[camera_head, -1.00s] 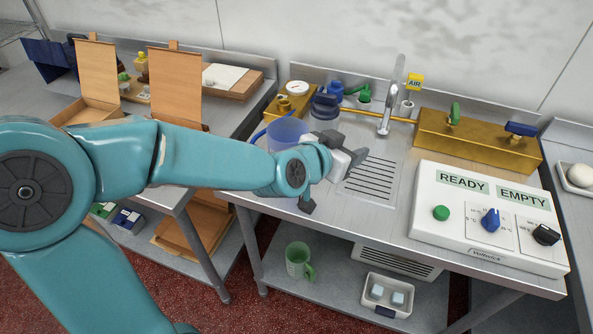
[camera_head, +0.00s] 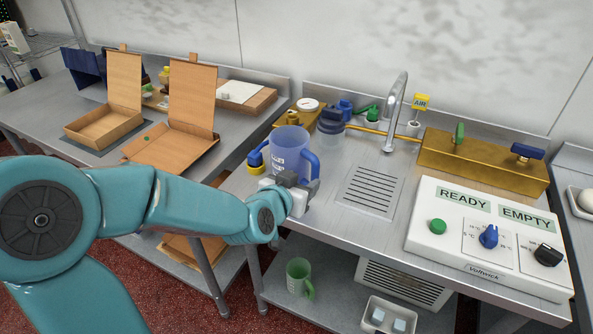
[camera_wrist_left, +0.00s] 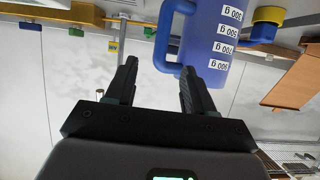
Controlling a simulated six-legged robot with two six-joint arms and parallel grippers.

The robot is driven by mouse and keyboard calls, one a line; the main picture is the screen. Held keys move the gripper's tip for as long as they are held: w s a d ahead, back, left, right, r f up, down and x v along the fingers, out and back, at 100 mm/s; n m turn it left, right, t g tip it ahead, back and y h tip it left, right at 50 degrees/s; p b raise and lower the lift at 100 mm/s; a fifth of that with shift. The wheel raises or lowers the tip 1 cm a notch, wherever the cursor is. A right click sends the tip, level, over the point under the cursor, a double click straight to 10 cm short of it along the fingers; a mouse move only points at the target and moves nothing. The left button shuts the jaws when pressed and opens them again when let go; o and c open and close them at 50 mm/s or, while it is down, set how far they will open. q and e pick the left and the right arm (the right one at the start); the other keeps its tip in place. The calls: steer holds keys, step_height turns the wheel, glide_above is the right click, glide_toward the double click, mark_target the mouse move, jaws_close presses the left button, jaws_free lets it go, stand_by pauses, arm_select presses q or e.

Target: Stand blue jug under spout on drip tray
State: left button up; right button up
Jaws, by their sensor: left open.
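The blue jug (camera_head: 288,152) is translucent, with white markings, and stands upright at the left end of the steel counter, its handle on the right. My left gripper (camera_head: 308,186) is open, low in front of the jug on the handle side. In the left wrist view the picture is upside down; the jug (camera_wrist_left: 212,42) fills the top, and its handle lies between or just beyond the open fingertips (camera_wrist_left: 158,72). I cannot tell whether they touch. The slotted drip tray (camera_head: 372,188) is bare, below the curved metal spout (camera_head: 401,92). My right gripper is out of view.
A dark-lidded container (camera_head: 330,122) stands behind the jug. A blue-and-yellow item (camera_head: 256,161) is close on its left. The control box (camera_head: 487,242) stands right of the tray, a brass block (camera_head: 480,160) behind. The counter between jug and tray looks clear.

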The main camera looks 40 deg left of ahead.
mark_target(314, 172)
arm_select(q)
steer(key=x, duration=0.5)
steer(key=shift+w+a+f, duration=0.1)
steer(key=shift+w+a, duration=0.15)
steer(key=shift+a, duration=0.15)
steer(key=shift+w+f+p, duration=0.15)
steer(key=shift+w+p, duration=0.15)
steer(key=shift+w, duration=0.2)
steer(key=p+x, duration=0.1)
steer(key=x, duration=0.4)
steer(key=shift+d, duration=0.15)
jaws_close()
